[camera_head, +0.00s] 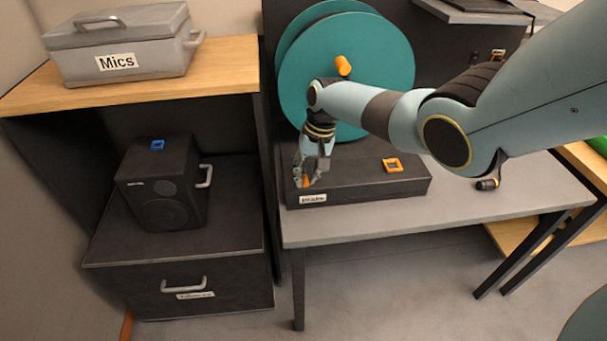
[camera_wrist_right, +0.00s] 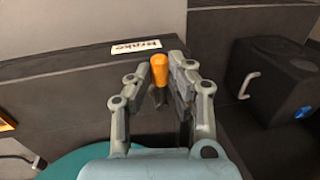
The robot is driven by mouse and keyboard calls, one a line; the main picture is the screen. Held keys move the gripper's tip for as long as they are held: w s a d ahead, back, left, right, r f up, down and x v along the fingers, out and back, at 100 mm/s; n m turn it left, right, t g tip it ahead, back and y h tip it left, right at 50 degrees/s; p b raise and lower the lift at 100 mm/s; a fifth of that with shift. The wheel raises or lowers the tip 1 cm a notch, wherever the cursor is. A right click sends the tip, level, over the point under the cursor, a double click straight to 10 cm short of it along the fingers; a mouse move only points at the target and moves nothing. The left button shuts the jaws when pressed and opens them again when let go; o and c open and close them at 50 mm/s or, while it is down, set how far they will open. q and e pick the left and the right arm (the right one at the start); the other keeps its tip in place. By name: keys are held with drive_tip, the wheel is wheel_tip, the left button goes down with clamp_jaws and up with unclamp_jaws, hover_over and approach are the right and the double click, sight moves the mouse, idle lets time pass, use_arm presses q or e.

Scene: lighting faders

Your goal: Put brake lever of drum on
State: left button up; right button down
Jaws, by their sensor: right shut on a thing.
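The brake lever, with an orange handle (camera_wrist_right: 159,68), stands near a white label on the box. My right gripper (camera_head: 311,178) is at the left end of the box, shut on the lever, with a finger on each side of the handle in the right wrist view (camera_wrist_right: 157,78). The lever's base is partly hidden by the fingers. My left gripper is not in view.
An orange square frame (camera_head: 393,164) sits on the box's right part. To the left are a black speaker (camera_head: 163,190) on a drawer cabinet and a grey Mics case (camera_head: 120,45) on a wooden shelf. A small dark object (camera_head: 487,184) lies on the table (camera_head: 455,205) at the right.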

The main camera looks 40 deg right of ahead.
drive_tip(key=shift+d, duration=0.1)
idle(0.5)
drive_tip(key=c, duration=1.2)
unclamp_jaws()
drive_tip(key=shift+c, duration=0.2)
drive_tip(key=shift+r, duration=0.15)
wheel_tip(320, 180, up, 12)
drive_tip(key=s+d, duration=0.1)
drive_tip(key=d, duration=0.1)
drive_tip(key=shift+s+f, duration=0.15)
drive_tip(key=shift+f, duration=0.1)
